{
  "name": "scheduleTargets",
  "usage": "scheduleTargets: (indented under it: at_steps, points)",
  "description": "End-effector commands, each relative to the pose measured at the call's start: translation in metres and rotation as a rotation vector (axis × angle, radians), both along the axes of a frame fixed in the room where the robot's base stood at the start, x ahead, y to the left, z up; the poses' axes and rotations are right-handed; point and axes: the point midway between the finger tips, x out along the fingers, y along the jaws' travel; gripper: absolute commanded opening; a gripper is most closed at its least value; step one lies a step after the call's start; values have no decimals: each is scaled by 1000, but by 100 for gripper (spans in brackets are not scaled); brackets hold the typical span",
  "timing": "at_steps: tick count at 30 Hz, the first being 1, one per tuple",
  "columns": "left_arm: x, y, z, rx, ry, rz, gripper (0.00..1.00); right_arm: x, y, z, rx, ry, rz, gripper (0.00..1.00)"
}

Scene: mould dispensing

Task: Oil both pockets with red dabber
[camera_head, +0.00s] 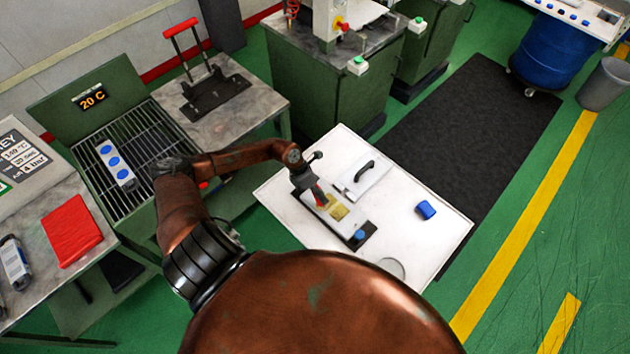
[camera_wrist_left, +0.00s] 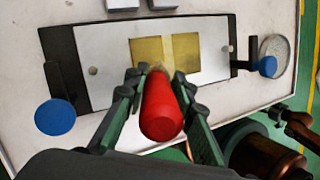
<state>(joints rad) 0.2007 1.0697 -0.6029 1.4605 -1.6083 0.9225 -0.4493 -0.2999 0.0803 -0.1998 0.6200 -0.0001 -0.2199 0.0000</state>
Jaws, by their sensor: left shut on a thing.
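My left gripper (camera_head: 317,199) is shut on the red dabber (camera_wrist_left: 161,110), held over the mould with its tip pointing down at the plate. The mould is a pale metal plate (camera_wrist_left: 102,62) in a dark frame with two yellowish pockets side by side, a left one (camera_wrist_left: 146,52) and a right one (camera_wrist_left: 186,50) in the wrist view. The dabber's tip is near the lower edge of the pockets, around the strip between them. The dabber hides that spot, so I cannot tell whether it touches. The mould also shows in the head view (camera_head: 366,225). My right gripper is not in view.
The mould lies on a white table (camera_head: 440,222). A grilled cooling station (camera_head: 90,180) stands left.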

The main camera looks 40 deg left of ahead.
Motion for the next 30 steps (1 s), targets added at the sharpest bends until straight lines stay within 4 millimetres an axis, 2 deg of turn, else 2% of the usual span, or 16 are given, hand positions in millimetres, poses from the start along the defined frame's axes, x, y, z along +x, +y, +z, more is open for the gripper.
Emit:
scheduleTargets:
  at_steps: [9,12,30]
  points:
    - [4,24,0,1,0,-10,0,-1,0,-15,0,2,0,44]
    - [5,22,23,2,-3,-12,0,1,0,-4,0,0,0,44]
    - [7,19,75,1,-2,-15,0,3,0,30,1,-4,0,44]
